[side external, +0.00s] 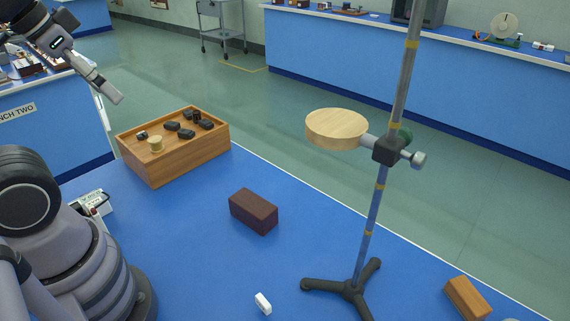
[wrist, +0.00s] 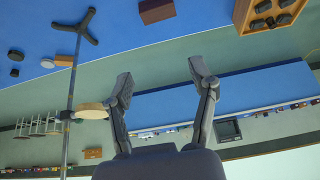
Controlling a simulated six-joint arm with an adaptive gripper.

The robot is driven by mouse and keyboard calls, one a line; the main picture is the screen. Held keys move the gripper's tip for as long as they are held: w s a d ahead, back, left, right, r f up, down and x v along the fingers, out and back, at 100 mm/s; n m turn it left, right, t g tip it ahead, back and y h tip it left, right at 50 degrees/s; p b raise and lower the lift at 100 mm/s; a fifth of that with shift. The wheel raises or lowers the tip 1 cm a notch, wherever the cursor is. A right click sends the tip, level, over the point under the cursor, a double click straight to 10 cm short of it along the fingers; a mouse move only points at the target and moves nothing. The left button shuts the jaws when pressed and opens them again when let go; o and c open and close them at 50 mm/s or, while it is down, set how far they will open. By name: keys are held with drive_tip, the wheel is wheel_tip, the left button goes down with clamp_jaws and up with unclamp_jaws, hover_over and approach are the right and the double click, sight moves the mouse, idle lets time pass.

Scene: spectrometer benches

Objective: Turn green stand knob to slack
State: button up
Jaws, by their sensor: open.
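The stand is a tall grey rod with yellow bands (side external: 376,195) on a dark tripod base (side external: 352,289). A black clamp block (side external: 388,151) on the rod carries a round wooden platform (side external: 337,127) to the left. The green knob (side external: 406,136) shows partly behind the rod and clamp. A silver-grey knob (side external: 418,160) sticks out to the right. My gripper (side external: 117,98) is at the upper left, far from the stand.
A wooden box (side external: 175,150) with dark pieces stands at the bench's far edge. A brown block (side external: 253,211), a small white piece (side external: 263,303) and a wooden block (side external: 467,298) lie on the blue bench. The bench between the brown block and stand is clear.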

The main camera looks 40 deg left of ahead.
drive_tip(key=w+d+r+m+g+h, duration=0.1)
drive_tip(key=w+d+g+h, duration=0.3)
drive_tip(key=w+d, duration=0.3)
drive_tip(key=w+d+r+m+g+h, duration=0.1)
drive_tip(key=w+d+g+h, duration=0.3)
drive_tip(key=w, duration=0.5)
drive_tip(key=w+d+f+m+g+h, duration=0.1)
drive_tip(key=w+d+f+g+h, duration=0.25)
drive_tip(key=w, duration=0.55)
drive_tip(key=w+d+f+m+g+h, duration=0.1)
drive_tip(key=w+d+f+m+h, duration=0.15)
drive_tip(key=w+f+h, duration=0.45)
drive_tip(key=shift+n+y, duration=0.55)
drive_tip(key=shift+y, duration=0.4)
drive_tip(key=x, duration=0.4)
drive_tip(key=w+x, duration=0.1)
drive_tip(key=x, duration=0.4)
drive_tip(key=r+x, duration=0.1)
drive_tip(key=x, duration=0.4)
drive_tip(key=shift+w+d, duration=0.15)
drive_tip(key=shift+d, duration=0.2)
clamp_jaws()
